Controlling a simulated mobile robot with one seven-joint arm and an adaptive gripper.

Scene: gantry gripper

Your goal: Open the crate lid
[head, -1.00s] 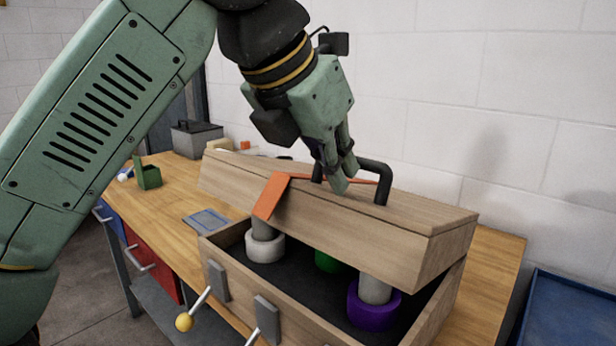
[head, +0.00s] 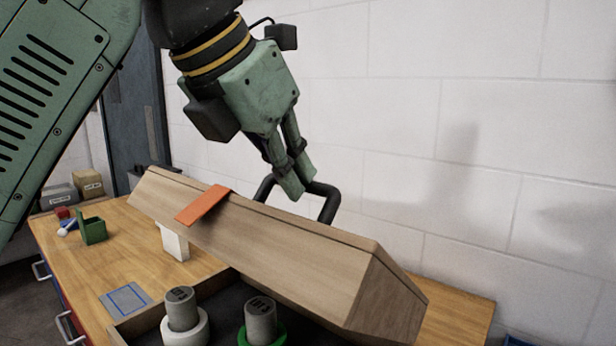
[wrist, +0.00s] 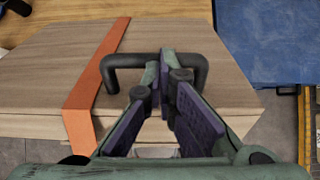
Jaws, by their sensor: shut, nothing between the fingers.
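The wooden crate lid (head: 285,255) is raised and tilted above the crate, leaving a wide gap at the front. An orange strap (head: 204,205) crosses it. Its black handle (head: 328,203) is on the top, and also shows in the wrist view (wrist: 120,62). My gripper (head: 297,188) is at the handle with its fingers shut and nothing held between them; the fingertips overlap the handle in both views, and I cannot tell whether they touch it. The open crate (head: 140,322) shows only in part at the bottom, its front cut off by the frame.
Grey cylinders stand in a white ring (head: 186,336) and a green ring (head: 282,337) inside the crate. A pale wall (head: 470,120) stands behind.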

